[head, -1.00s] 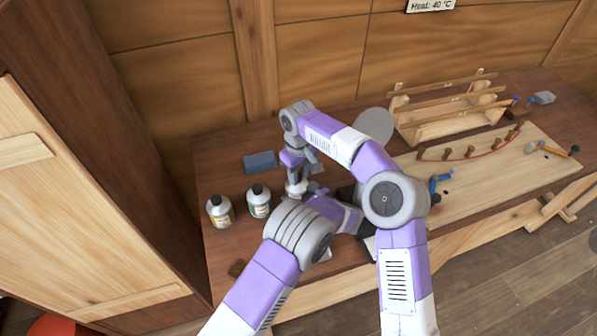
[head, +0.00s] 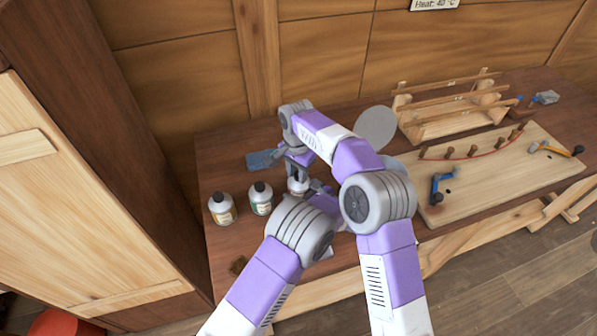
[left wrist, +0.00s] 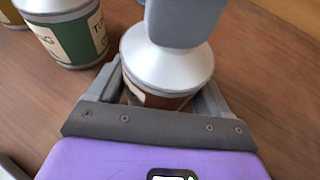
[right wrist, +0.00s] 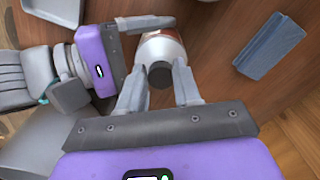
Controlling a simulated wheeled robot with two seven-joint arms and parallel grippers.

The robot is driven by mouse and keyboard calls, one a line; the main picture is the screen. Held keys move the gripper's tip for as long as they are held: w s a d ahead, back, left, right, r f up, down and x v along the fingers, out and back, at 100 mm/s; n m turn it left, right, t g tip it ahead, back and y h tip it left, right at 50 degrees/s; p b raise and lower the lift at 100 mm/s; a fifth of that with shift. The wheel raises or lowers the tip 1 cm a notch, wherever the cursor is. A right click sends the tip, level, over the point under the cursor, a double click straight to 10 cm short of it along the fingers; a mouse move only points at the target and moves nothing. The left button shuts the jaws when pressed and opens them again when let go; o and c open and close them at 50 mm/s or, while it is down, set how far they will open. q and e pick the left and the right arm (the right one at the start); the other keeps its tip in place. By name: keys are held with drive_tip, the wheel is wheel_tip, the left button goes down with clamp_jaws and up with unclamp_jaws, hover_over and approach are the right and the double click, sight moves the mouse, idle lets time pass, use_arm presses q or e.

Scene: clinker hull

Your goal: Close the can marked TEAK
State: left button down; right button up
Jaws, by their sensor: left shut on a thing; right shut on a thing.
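A can with a silver shoulder and a brown-red label (left wrist: 140,88) stands upright on the bench. My left gripper (left wrist: 158,98) is shut around its body from the side. Its label text is mostly hidden, so I cannot read TEAK. In the right wrist view the can (right wrist: 165,48) shows a dark round cap (right wrist: 160,75). My right gripper (right wrist: 158,92) comes down from above and is shut on that cap. In the left wrist view a grey finger covers the cap. In the head view the can (head: 297,187) is partly hidden by my arms.
A green-labelled can (head: 261,199) and a yellow-labelled can (head: 222,208) stand capped to the left. A blue-grey block (head: 263,160) lies behind. A pegged board (head: 500,165) and a wooden rack (head: 450,110) are right.

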drive_tip(key=shift+m, duration=0.4)
drive_tip(key=o, duration=1)
drive_tip(key=shift+r, duration=0.1)
drive_tip(key=shift+r, duration=2.2)
drive_tip(key=shift+n, duration=0.3)
